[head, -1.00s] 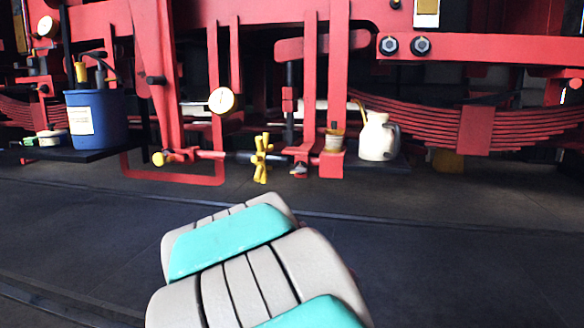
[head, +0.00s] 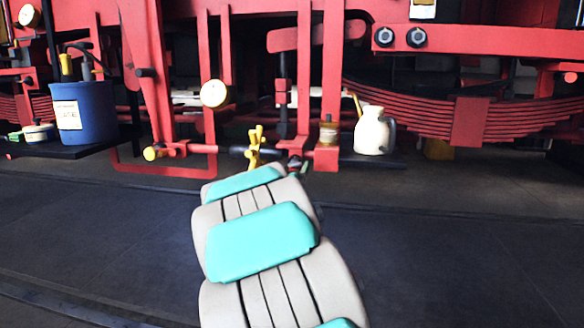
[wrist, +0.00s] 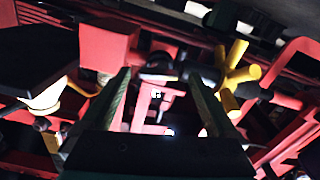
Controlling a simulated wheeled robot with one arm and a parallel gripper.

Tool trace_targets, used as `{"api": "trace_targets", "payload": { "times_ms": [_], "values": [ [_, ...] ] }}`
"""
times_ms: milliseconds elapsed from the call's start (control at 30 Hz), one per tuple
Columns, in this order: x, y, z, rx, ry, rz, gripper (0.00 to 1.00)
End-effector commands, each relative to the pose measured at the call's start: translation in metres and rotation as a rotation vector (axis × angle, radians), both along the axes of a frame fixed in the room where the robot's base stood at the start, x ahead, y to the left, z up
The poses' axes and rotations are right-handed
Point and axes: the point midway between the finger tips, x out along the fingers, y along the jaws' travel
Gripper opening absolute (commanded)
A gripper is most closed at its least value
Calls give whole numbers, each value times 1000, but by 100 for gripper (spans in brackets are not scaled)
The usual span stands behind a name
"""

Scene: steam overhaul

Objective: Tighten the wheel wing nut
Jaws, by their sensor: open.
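The yellow wheel-shaped wing nut (head: 256,147) has several lobes and sits on a dark horizontal rod low under the red frame. It also shows at the upper right of the wrist view (wrist: 235,72). My gripper (wrist: 160,76) is open, with nothing between its two fingers. The wing nut lies outside the gap, just beyond the right finger in the wrist view. In the head view my grey and turquoise arm reaches up to just below and right of the nut; the gripper is mostly hidden behind it.
A red bracket carries a small cup (head: 328,133) right of the nut. A white jug (head: 372,131) stands beside it on a dark shelf. A blue bucket (head: 84,112) stands on a shelf at left. A round gauge (head: 214,93) hangs above. The floor in front is clear.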

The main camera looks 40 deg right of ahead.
Motion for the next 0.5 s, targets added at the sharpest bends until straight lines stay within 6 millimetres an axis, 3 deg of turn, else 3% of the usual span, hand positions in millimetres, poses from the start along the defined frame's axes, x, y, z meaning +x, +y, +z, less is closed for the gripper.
{"api": "trace_targets", "payload": {
  "times_ms": [467,500],
  "values": [
    [8,-10,0,-1,0,0,93],
    [8,-10,0,-1,0,0,90]
  ]
}}
